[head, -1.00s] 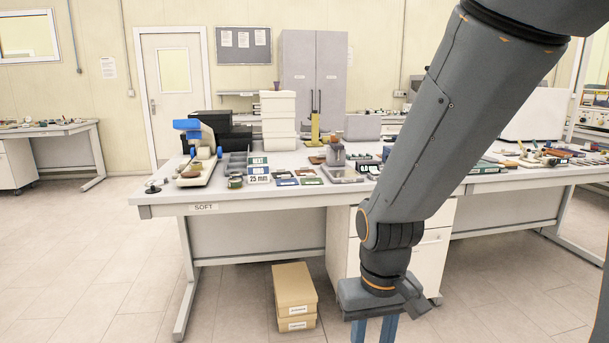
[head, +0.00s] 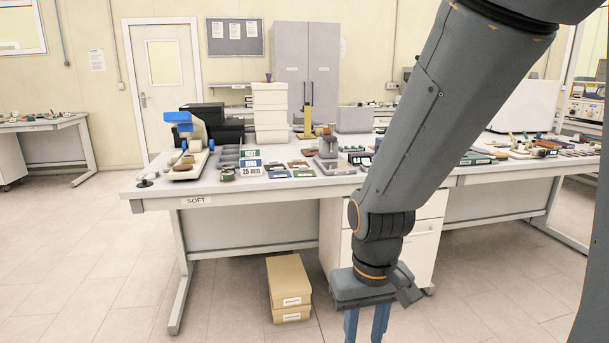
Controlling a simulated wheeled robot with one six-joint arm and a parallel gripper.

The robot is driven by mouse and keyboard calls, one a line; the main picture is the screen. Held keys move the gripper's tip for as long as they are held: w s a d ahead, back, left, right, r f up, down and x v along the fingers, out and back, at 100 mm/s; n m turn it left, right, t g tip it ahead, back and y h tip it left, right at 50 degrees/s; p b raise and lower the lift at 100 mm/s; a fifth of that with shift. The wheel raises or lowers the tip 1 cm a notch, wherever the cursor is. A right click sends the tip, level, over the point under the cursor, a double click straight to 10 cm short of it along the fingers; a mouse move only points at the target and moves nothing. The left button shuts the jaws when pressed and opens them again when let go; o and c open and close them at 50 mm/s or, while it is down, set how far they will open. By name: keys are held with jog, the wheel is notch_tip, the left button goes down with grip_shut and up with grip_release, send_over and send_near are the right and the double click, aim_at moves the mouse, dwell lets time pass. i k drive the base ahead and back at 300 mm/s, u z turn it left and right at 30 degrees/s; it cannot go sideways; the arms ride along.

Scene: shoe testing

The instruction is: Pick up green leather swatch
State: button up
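A small flat green swatch (head: 304,173) lies on the top of the workbench (head: 240,200) marked SOFT, near its front edge. It is in a group of small flat swatches, with a blue one (head: 279,174) to its left and brown ones behind. My gripper (head: 366,328) hangs down in front of the bench, below the height of its top and to the right of the swatch. Its two blue fingers are apart with nothing seen between them. The fingertips run past the bottom edge of the picture.
A sign block (head: 251,164) and a grey tray (head: 229,160) stand left of the swatches. A grey device (head: 328,150) stands behind to the right. White stacked boxes (head: 270,112) rise further back. Cardboard boxes (head: 288,284) sit on the floor under the bench.

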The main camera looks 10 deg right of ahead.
aim_at(303, 171)
jog(key=u, duration=0.45)
jog(key=i, duration=1.95)
jog(key=z, duration=0.9)
jog(key=i, duration=0.8)
jog(key=z, duration=0.7)
